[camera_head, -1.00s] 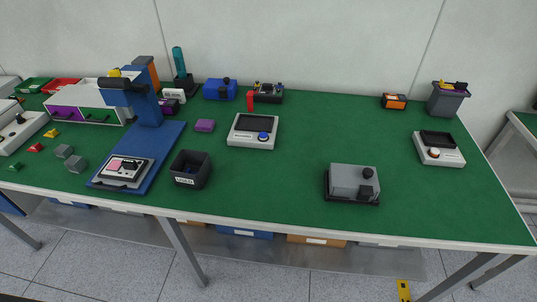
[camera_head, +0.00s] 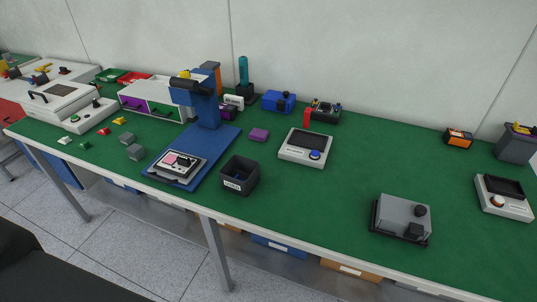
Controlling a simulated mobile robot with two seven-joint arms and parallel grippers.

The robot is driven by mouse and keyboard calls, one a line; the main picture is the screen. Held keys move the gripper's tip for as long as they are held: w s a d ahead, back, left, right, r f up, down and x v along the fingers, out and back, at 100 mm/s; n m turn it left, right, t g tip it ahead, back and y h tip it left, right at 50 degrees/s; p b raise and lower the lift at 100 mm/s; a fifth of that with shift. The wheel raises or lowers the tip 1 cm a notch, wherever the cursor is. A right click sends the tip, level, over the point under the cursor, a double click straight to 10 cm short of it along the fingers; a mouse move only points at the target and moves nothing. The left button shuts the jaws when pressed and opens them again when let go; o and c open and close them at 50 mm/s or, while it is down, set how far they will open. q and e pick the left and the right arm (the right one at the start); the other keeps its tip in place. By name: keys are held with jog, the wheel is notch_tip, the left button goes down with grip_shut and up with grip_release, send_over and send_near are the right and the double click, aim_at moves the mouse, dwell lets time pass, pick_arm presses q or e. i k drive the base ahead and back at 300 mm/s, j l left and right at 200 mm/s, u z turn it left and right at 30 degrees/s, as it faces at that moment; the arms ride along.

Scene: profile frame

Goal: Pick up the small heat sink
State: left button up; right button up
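Two grey blocks lie on the green table left of the blue press base. They look like heat sinks, but fine detail is too small to see. The farther block (camera_head: 127,138) looks slightly smaller. The nearer block (camera_head: 135,152) sits just in front of it, close to the base. I cannot tell for sure which is the small heat sink. Neither of my grippers shows in the head view.
The blue press (camera_head: 205,110) stands on its blue base (camera_head: 218,143) to the right of the blocks. A black bin (camera_head: 239,176) is right of the base. Small green, red and yellow pieces lie left of the blocks. A dark shape fills the bottom-left corner.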

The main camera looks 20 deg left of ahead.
aim_at(126, 139)
jog(key=u, duration=1.65)
jog(key=z, duration=0.5)
jog(key=i+j+z, duration=0.15)
jog(key=j+z, duration=0.25)
jog(key=i+j+z, duration=0.15)
jog(key=j+z, duration=0.45)
jog(key=j, duration=0.2)
jog(key=i+j+z, duration=0.15)
jog(key=j, duration=0.3)
jog(key=j+z, duration=0.1)
jog(key=j, duration=0.8)
